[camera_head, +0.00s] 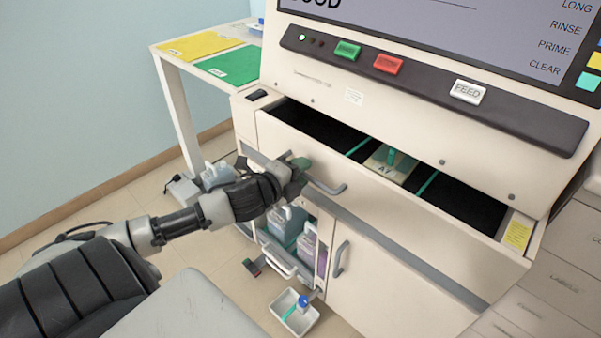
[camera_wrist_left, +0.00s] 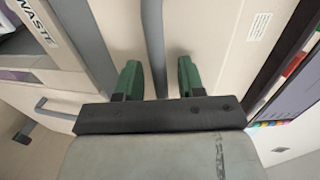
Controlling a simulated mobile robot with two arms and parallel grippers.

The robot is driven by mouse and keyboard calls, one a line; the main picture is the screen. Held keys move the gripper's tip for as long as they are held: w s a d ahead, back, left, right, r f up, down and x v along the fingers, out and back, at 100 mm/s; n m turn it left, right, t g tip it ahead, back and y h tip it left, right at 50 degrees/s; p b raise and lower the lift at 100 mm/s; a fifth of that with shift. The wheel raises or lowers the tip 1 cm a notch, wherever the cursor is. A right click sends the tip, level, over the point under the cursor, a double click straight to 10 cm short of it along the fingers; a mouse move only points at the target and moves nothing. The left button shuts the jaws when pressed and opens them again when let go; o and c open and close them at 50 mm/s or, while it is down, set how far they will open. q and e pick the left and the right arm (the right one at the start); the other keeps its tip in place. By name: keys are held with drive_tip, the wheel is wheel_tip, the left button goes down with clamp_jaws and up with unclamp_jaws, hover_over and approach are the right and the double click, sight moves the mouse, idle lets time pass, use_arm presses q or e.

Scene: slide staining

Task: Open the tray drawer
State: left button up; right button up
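The tray drawer (camera_head: 420,205) of the white staining machine is partly pulled out. Its dark inside shows, with a pale tray marked A7 (camera_head: 385,165) and green strips in it. A grey bar handle (camera_head: 330,188) runs along the drawer front. My left gripper (camera_head: 300,163) is at the handle's left part. In the left wrist view its two green fingers (camera_wrist_left: 158,78) stand apart on either side of the grey handle (camera_wrist_left: 154,40), with a gap visible on each side. The gripper looks open around the handle. My right gripper is not in view.
Below the drawer, bottles (camera_head: 287,222) stand in an open lower bay, next to a closed door with a handle (camera_head: 341,258). A white bin (camera_head: 293,314) sits on the floor. A side table (camera_head: 165,47) with yellow and green sheets stands at the left.

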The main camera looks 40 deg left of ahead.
use_arm(q)
clamp_jaws()
idle(0.3)
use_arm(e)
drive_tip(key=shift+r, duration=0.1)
